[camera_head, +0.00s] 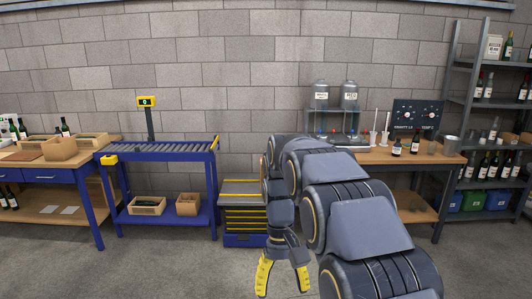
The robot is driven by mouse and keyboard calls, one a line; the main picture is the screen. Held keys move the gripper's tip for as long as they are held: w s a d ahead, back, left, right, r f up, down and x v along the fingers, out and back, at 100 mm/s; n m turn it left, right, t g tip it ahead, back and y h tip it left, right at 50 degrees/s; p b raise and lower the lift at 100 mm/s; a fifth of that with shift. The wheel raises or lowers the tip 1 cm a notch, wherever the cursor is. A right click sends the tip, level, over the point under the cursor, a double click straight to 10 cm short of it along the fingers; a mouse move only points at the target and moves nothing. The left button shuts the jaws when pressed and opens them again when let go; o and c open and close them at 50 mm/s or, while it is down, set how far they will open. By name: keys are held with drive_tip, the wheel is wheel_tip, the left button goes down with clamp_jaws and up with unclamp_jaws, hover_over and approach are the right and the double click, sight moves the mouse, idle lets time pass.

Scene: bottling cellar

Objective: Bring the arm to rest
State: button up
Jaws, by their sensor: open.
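My arm reaches in from the lower right and bends over in the middle of the view. My gripper (284,277) hangs at its end, pointing down in front of the low cabinet. Its two yellow-padded fingers are spread apart, with only floor visible between them. It holds nothing.
A blue roller conveyor (160,150) with a yellow display stands left of centre. A wooden bench (50,157) with boxes is at far left. A yellow-black drawer cabinet (243,211) stands behind my gripper. A wooden workbench (385,157) and a bottle shelf (490,104) are at right. Open floor lies in front.

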drive_tip(key=s+d+r, duration=0.1)
drive_tip(key=s+d, duration=0.2)
drive_tip(key=s, duration=1)
drive_tip(key=s+d+r+m+t, duration=0.1)
drive_tip(key=s+d, duration=0.3)
drive_tip(key=s, duration=0.9)
drive_tip(key=shift+s+m+t, duration=0.15)
drive_tip(key=shift+m+t, duration=0.15)
drive_tip(key=o, duration=0.6)
drive_tip(key=shift+s+f, duration=0.2)
drive_tip(key=shift+s, duration=0.05)
drive_tip(key=shift+o, duration=0.9)
drive_tip(key=shift+w+d+r, duration=0.1)
drive_tip(key=shift+w+d, duration=0.1)
drive_tip(key=shift+w, duration=0.15)
drive_tip(key=w+d+m, duration=0.5)
drive_tip(key=w, duration=0.5)
drive_tip(key=w+d+f+m+t+h, duration=0.1)
drive_tip(key=w+d+m, duration=0.4)
drive_tip(key=w, duration=0.4)
drive_tip(key=w+d+m, duration=0.4)
drive_tip(key=w+d, duration=0.2)
drive_tip(key=w, duration=0.4)
drive_tip(key=w+d+f+m, duration=0.4)
drive_tip(key=w+d+f, duration=0.2)
drive_tip(key=w, duration=0.1)
wheel_tip(320, 180, down, 10)
drive_tip(key=d, duration=0.2)
drive_tip(key=shift+r+t, duration=0.25)
drive_tip(key=shift+t, duration=0.15)
